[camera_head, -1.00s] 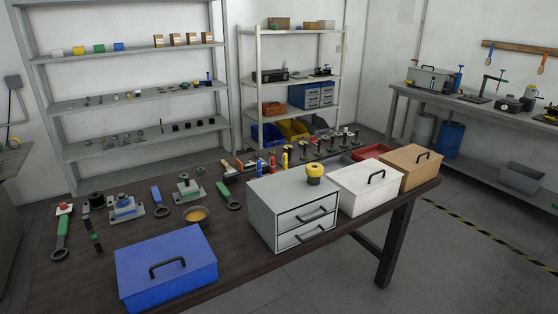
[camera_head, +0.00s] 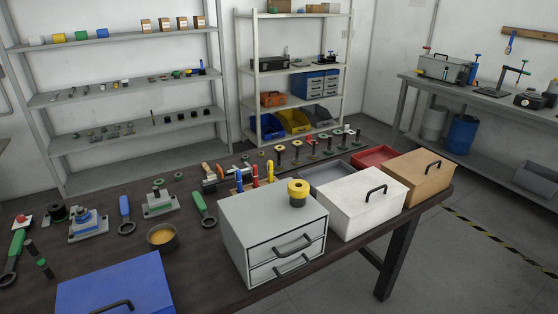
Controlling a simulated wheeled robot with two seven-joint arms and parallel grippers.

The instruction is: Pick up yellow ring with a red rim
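A yellow round piece (camera_head: 298,187) with a dark lower part sits on top of the grey two-drawer box (camera_head: 262,217). I cannot make out a red rim on it. No other yellow ring with a red rim can be told apart among the small parts at the back of the table (camera_head: 207,268). Neither of my grippers is in view.
A blue box (camera_head: 118,283) stands at the front left, a white box (camera_head: 345,208) and a tan box (camera_head: 408,182) at the right. A round dish (camera_head: 161,238) with amber contents is left of the drawers. Tools and several upright posts crowd the back.

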